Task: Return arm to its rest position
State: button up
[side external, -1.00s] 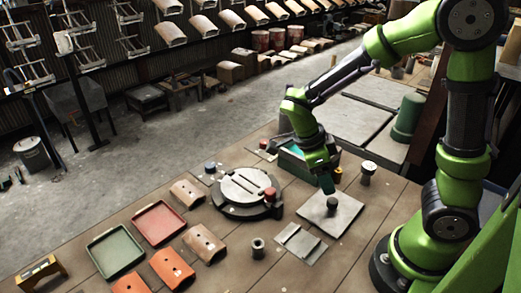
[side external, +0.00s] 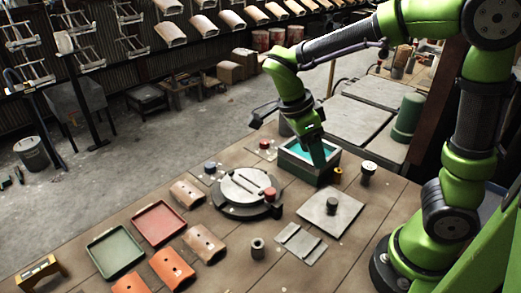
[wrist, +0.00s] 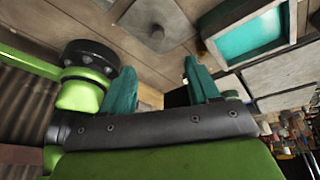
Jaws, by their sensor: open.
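My gripper (side external: 318,152) hangs from my green arm in the side external view, fingers pointing down. In that picture its tips overlap the green box with teal liquid (side external: 330,160); I cannot tell the exact height above it. In the wrist view my gripper (wrist: 160,88) shows two teal fingers spread apart with nothing between them. The green box also shows in the wrist view (wrist: 208,45), to the right of the fingers. A square grey plate (side external: 345,222) with a dark cylindrical knob (side external: 332,205) lies on the table; the plate is also in the wrist view (wrist: 182,12).
A round turntable (side external: 232,207) with a red knob (side external: 271,194) stands left of the box. A red tray (side external: 160,240), a green tray (side external: 97,265) and several curved tiles (side external: 204,244) lie at front left. Hanger racks (side external: 78,65) stand at the far left.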

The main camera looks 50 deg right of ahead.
jog(key=s+a+r+n+t+y, duration=0.1)
jog(key=n+t, duration=0.4)
jog(key=n, duration=0.5)
jog(key=s+a+r+n+t+y, duration=0.2)
jog(key=s+r+n+t+y, duration=0.2)
jog(key=n, duration=0.6)
jog(key=shift+r+t, duration=0.5)
jog(key=shift+r, duration=0.45)
